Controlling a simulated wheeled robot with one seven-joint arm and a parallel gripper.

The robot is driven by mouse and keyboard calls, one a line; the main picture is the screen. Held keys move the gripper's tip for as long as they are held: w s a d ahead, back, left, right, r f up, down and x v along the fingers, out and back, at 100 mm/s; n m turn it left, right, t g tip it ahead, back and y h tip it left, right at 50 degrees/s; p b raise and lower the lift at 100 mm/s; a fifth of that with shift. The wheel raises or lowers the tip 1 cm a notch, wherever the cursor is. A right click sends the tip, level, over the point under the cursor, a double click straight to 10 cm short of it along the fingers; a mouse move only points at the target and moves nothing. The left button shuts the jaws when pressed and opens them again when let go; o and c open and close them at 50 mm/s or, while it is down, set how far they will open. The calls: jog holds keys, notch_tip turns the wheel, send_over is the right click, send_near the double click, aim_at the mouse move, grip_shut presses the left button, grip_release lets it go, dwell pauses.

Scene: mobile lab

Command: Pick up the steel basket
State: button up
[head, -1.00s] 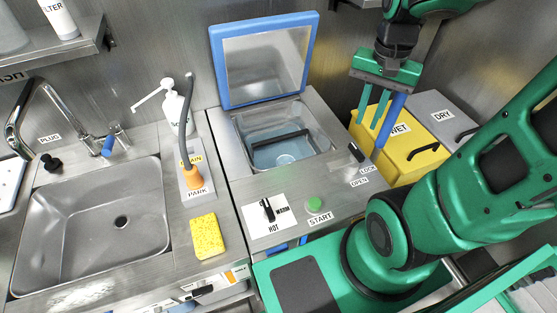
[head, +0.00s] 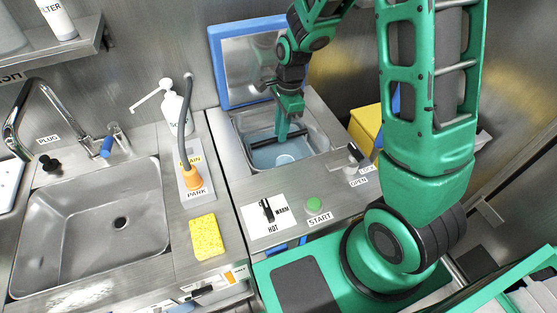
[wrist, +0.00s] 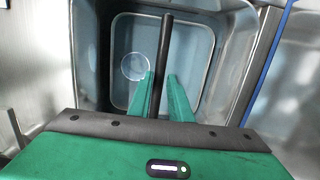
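The steel basket (wrist: 209,63) sits down inside the open square bath, with a pale blue floor under it in the wrist view. Its black bar handle (wrist: 166,40) spans the top; it also shows in the head view (head: 296,134). My gripper (wrist: 160,77) is over the bath and points down. Its two green fingers stand apart on either side of the handle, with gaps showing between bar and fingers. In the head view my gripper (head: 283,136) is at the middle of the handle. I cannot tell how far the fingertips reach below the bar.
A clear round dish (wrist: 135,66) lies in the bath beside the handle. The blue-framed lid (head: 217,66) stands open behind the bath. A START button (head: 314,204) and dial (head: 267,209) are in front. A yellow box (head: 366,125) stands to the right, the sink (head: 90,235) left.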

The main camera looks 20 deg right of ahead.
notch_tip(320, 180, down, 7)
jog(key=shift+a+f, duration=0.15)
jog(key=shift+a, duration=0.3)
jog(key=shift+c, duration=0.6)
grip_shut()
dwell(0.9)
